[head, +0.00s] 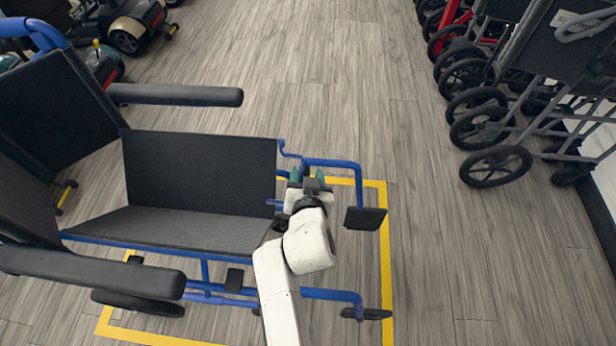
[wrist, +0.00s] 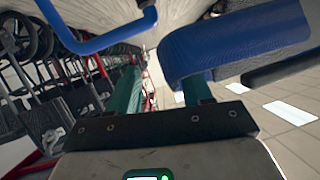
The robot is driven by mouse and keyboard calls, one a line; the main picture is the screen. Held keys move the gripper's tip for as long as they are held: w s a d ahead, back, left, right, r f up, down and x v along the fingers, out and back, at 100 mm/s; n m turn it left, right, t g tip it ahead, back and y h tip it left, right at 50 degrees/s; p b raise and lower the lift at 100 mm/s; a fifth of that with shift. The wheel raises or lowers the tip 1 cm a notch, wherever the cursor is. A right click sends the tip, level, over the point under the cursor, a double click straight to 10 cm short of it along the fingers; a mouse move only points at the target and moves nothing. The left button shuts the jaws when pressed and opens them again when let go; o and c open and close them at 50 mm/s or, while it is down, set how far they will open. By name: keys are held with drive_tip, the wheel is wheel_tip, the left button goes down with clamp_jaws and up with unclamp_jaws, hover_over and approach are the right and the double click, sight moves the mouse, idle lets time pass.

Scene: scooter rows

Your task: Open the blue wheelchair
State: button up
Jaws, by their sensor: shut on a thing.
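The blue wheelchair (head: 200,165) fills the left and middle of the head view, with a blue frame and black seat, back and armrests. Its seat is spread but bent along a crease, with the far panel sloping up steeply. My gripper (head: 308,177) is at the front of the far side of the frame, by the blue tubing. In the wrist view, my teal fingers (wrist: 160,95) stand apart, with a blue part of the wheelchair (wrist: 235,45) beside and behind the right finger. The exact place of grip is hidden.
A yellow floor outline (head: 385,230) runs around the wheelchair. A row of folded dark wheelchairs (head: 497,165) stands along the right, and mobility scooters (head: 128,35) are at the upper left. The wood-look floor (head: 300,70) between them is clear.

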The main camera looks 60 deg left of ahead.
drive_tip(key=shift+s, duration=0.3)
drive_tip(key=shift+s+d+r, duration=0.15)
drive_tip(key=p+v, duration=0.3)
drive_tip(key=v, duration=0.7)
drive_tip(key=shift+d+r, duration=0.1)
drive_tip(key=shift+r, duration=0.05)
